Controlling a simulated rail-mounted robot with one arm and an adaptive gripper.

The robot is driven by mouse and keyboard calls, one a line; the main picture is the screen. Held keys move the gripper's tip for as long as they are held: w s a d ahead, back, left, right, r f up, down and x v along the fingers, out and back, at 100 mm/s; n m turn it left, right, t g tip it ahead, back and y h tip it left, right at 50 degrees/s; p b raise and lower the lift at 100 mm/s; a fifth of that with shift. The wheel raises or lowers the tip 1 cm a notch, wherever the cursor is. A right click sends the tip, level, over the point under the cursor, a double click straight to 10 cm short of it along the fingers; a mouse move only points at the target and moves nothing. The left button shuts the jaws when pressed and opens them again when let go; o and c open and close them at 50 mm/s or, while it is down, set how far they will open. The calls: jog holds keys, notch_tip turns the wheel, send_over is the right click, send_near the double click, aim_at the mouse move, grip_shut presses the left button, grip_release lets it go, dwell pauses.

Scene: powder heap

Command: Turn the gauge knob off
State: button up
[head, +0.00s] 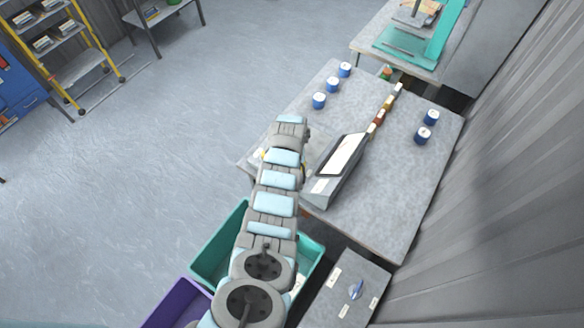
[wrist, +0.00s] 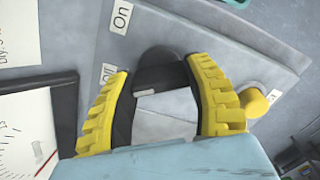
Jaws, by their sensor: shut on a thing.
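The gauge knob (wrist: 167,72) is dark and round, on a grey panel in the wrist view. My gripper (wrist: 158,67) has yellow ridged fingers on both sides of it and is shut on it. A white "On" label (wrist: 121,17) is above and left of the knob. A second label (wrist: 107,74), partly hidden by the left finger, appears to end in "ff". A white gauge face (wrist: 25,135) with a red needle shows at lower left. In the head view, the grey gauge unit (head: 322,200) stands on the table, and my arm hides the gripper and knob.
A yellow round button (wrist: 253,103) sits close to the right finger. Several blue-white jars (head: 319,101) and a row of small blocks (head: 381,117) stand on the grey table (head: 400,205). A separate panel with a blue knob (head: 356,289) is at lower right; a green bin (head: 215,262) is below.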

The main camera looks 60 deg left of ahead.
jog(key=o, duration=1.2)
jog(key=shift+r, duration=0.1)
jog(key=shift+r, duration=5.9)
